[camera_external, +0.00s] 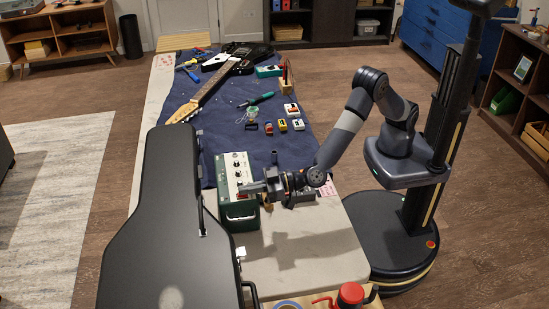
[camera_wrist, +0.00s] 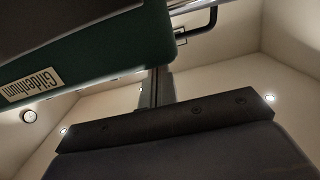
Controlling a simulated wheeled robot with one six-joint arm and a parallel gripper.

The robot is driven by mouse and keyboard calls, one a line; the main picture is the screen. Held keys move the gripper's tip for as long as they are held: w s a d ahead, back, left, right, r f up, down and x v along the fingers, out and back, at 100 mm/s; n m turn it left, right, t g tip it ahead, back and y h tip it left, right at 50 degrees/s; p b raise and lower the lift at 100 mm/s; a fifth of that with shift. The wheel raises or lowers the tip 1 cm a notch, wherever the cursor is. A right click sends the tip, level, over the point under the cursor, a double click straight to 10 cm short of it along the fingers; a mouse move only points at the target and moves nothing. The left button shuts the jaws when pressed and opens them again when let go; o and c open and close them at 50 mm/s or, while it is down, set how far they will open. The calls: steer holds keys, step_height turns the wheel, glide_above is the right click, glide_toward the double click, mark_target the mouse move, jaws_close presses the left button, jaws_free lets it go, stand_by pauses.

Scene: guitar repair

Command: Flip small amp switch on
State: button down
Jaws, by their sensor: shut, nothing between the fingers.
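The small amp (camera_external: 236,172) is a green box with a pale control panel with knobs on top. It stands on the table beside the black guitar case. In the wrist view the green amp (camera_wrist: 120,45) fills the upper left, with a "Gildenhum" label on it. My gripper (camera_external: 243,188) is at the panel's near right part, its fingers shut and empty. In the wrist view my gripper's fingers (camera_wrist: 160,80) stick up close to the amp's edge. I cannot tell whether they touch it. The switch itself is too small or hidden to make out.
A large black guitar case (camera_external: 165,220) lies left of the amp. A guitar (camera_external: 205,92), tools and small pedals (camera_external: 297,125) lie on the blue mat (camera_external: 225,135) beyond. A red-topped container (camera_external: 351,293) is at the near end. The table (camera_external: 320,245) is bare at the near right.

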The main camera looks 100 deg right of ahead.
steer(key=shift+r+g+p, duration=0.25)
steer(key=shift+g+p, duration=0.05)
steer(key=shift+p, duration=0.8)
steer(key=shift+w+p, duration=0.1)
steer(key=shift+p, duration=0.45)
steer(key=shift+f+g+p, duration=0.15)
steer(key=shift+g+p, duration=0.15)
steer(key=shift+p, duration=0.25)
steer(key=shift+f+b, duration=0.3)
steer(key=shift+f, duration=0.05)
steer(key=shift+w+r+p, duration=0.1)
steer(key=shift+r+p, duration=0.3)
steer(key=shift+r, duration=0.1)
steer(key=r+p, duration=0.3)
steer(key=shift+w+r, duration=0.2)
steer(key=shift+w, duration=0.05)
steer(key=s+r+b, duration=0.1)
steer(key=s+r, duration=0.2)
steer(key=s, duration=0.6)
steer(key=shift+r+b, duration=0.3)
